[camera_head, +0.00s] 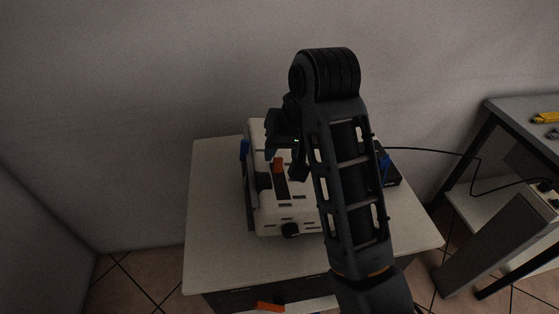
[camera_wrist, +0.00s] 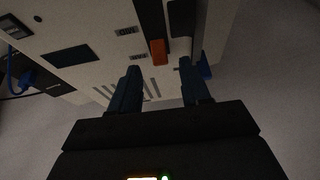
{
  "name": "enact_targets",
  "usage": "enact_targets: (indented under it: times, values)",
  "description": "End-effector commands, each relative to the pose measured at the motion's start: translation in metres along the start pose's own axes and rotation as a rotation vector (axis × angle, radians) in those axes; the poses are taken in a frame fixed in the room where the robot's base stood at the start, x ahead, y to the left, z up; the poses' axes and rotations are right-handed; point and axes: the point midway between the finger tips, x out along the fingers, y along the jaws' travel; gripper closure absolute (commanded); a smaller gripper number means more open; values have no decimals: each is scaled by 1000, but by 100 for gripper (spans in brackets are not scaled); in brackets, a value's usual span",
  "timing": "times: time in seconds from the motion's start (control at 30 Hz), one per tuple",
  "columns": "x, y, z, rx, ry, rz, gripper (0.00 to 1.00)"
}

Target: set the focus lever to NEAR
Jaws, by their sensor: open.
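A white projector-like device (camera_head: 268,215) sits on a pale cabinet top. Its orange lever (camera_head: 279,164) stands in a dark slot on the top; the lever (camera_wrist: 158,52) also shows in the wrist view. My gripper (camera_wrist: 159,67) is open, its two dark fingers on either side of the lever's line. The lever appears just beyond the fingertips, between them in the picture; I cannot tell whether they touch it. In the head view my gripper (camera_head: 284,162) is over the device, partly hidden by my arm.
The cabinet top (camera_head: 215,255) is bare at left and front. A dark box (camera_head: 392,177) with a blue part stands right of the device; a black cable (camera_head: 430,150) runs right to another table (camera_head: 525,104). A grey wall is behind. An orange handle (camera_head: 270,306) shows below.

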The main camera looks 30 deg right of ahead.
Motion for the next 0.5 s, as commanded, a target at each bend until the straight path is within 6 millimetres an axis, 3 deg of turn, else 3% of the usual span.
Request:
enact_targets:
  times: [0.2, 0.5]
  values:
    - [24, 0, 0, -1, -1, 0, 53]
    - [31, 0, 0, -1, 1, -1, 53]
